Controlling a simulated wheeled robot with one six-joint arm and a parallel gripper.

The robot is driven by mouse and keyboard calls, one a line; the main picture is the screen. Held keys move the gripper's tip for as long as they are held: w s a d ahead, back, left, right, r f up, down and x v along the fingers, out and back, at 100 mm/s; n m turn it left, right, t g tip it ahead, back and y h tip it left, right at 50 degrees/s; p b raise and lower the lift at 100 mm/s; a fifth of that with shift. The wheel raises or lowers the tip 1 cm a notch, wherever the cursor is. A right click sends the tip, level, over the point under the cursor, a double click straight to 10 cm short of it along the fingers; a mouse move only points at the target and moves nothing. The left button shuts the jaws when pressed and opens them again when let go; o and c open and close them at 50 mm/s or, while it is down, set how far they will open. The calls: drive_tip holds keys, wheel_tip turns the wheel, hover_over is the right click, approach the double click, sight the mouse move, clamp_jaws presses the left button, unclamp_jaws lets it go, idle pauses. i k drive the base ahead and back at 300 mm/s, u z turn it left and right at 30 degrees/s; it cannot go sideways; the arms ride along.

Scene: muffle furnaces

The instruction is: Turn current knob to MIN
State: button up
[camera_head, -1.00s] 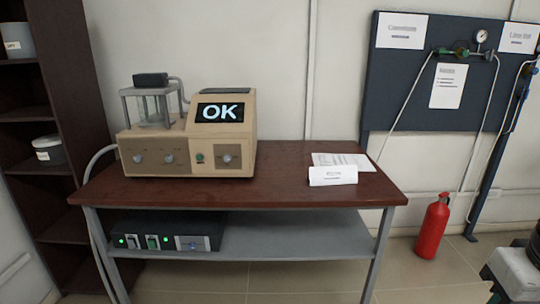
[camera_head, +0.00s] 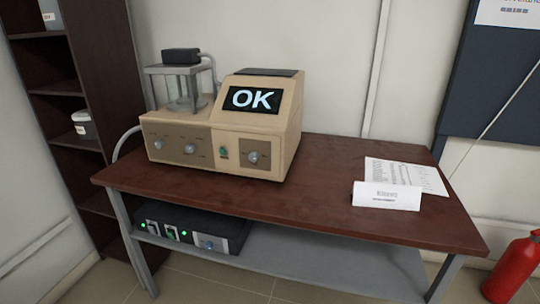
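A beige instrument (camera_head: 258,127) with a screen reading "OK" (camera_head: 253,99) stands on the left part of a brown table. Its front has a left knob (camera_head: 158,144), a middle knob (camera_head: 190,148) and a right knob (camera_head: 253,158). A small green button or switch (camera_head: 223,153) is left of the right knob. A black power unit (camera_head: 195,236) on the lower shelf has lit green lights, two switches and a blue-lit knob (camera_head: 208,244). The knob labels are too small to read, so I cannot tell which is the current knob. My gripper is not in view.
The brown table top (camera_head: 330,180) is clear in the middle. A white card (camera_head: 386,196) and paper sheet (camera_head: 410,174) lie at its right. A dark shelf rack (camera_head: 105,50) stands left. A red fire extinguisher (camera_head: 512,268) stands on the floor at right.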

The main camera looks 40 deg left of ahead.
sight(254, 156)
drive_tip(key=u, duration=0.6)
drive_tip(key=i, duration=1.1)
drive_tip(key=u, duration=0.25)
